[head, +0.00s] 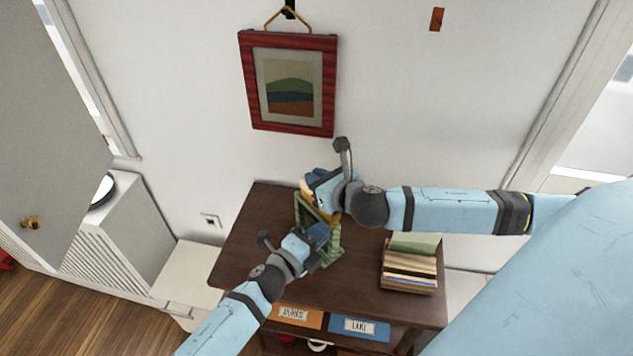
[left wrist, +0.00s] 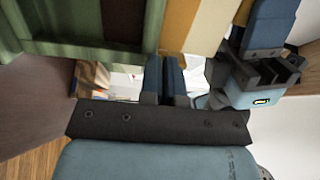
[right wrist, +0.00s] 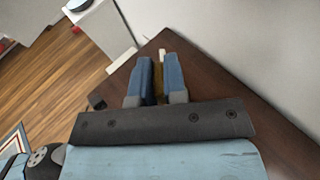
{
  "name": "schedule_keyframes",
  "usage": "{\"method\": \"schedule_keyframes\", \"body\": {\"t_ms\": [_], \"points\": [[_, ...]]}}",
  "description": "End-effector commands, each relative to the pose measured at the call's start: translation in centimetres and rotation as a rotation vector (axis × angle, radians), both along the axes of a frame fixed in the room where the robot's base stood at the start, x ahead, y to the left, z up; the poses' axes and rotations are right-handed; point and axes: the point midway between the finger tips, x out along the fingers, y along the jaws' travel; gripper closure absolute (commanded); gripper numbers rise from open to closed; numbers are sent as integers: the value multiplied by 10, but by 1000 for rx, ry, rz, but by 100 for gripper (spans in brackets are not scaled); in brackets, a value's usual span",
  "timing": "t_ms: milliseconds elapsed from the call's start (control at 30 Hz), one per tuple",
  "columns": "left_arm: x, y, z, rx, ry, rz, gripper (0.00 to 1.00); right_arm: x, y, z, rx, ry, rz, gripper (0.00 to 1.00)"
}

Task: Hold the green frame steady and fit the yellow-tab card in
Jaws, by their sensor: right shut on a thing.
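The green frame (head: 332,256) stands on the dark wooden cabinet; it also fills the upper left of the left wrist view (left wrist: 65,25). My left gripper (head: 318,235) is at the frame's near side, its fingers close together and shut on a frame post. Their tips are partly hidden by the frame. My right gripper (head: 318,182) is above the frame, shut on the yellow-tab card (head: 307,190). The card's yellow edge shows between the fingers in the right wrist view (right wrist: 158,85). The card is upright beside the frame; I cannot tell how far into it.
A stack of books (head: 408,272) sits on the cabinet top (head: 370,300) to the right. A red framed picture (head: 288,122) hangs on the wall behind. The cabinet's front left top is bare.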

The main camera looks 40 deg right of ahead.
Motion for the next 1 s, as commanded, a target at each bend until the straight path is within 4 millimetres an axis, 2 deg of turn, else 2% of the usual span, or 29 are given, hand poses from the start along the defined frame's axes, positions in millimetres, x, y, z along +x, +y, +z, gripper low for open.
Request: {"method": "schedule_keyframes", "body": {"t_ms": [1000], "points": [[0, 0, 0, 0, 0, 1, 100, 0, 0, 41, -1, -1, 0, 100]]}}
